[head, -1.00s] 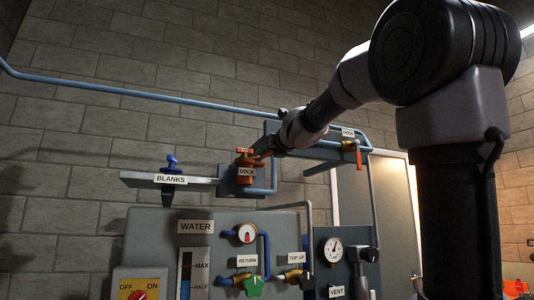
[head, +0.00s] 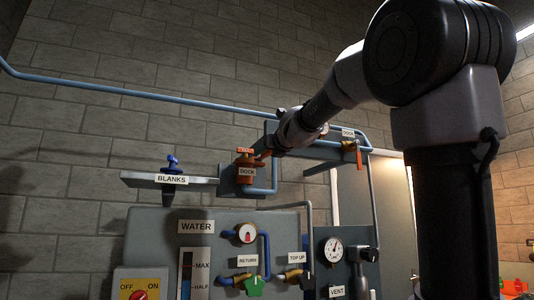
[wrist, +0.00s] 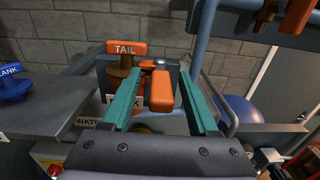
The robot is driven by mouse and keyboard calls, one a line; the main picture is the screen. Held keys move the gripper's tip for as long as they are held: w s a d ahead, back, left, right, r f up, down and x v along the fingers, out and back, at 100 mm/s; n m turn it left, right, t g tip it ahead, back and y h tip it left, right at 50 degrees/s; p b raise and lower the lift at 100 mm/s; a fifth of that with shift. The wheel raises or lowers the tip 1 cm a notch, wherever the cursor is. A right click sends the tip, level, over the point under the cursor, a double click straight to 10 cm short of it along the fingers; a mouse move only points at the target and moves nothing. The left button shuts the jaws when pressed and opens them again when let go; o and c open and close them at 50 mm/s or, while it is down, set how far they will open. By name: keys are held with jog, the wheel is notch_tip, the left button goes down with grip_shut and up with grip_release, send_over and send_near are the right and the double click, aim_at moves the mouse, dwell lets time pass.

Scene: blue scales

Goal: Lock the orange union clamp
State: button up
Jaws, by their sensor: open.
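An orange TAIL handle (wrist: 126,47) on a brass-coloured stem stands just left of the lever. My gripper (wrist: 162,72) is open. Its teal fingers lie on either side of the lever, with gaps between. In the head view my gripper (head: 268,150) is at the clamp's right, and its fingers are hard to make out. The DOCK label is partly hidden in the wrist view.
A shelf labelled BLANKS (head: 170,180) with a blue blank (head: 172,162) is to the left. A second dock valve with an orange handle (head: 358,158) is to the right. Blue pipes (head: 150,97) run along the wall. The WATER panel (head: 140,235) is below.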

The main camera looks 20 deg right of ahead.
jog(key=s+d, duration=0.1)
jog(key=s, duration=0.9)
jog(key=shift+s+d, duration=0.15)
jog(key=shift+s, duration=0.25)
jog(key=s+f+n+g, duration=0.3)
jog(key=s+f+n, duration=0.2)
jog(key=f+n, duration=0.5)
jog(key=s+d+f+n+g, duration=0.1)
jog(key=s+f+n+g, duration=0.3)
jog(key=f+n, duration=0.6)
jog(key=s+d+f+n+g, duration=0.1)
jog(key=s+f+n+g, duration=0.2)
jog(key=s+f+n, duration=0.3)
notch_tip(320, 180, down, 9)
jog(key=n, duration=0.4)
jog(key=shift+f+n+g, duration=0.2)
jog(key=shift+n+g, duration=0.1)
jog(key=shift+g, duration=0.1)
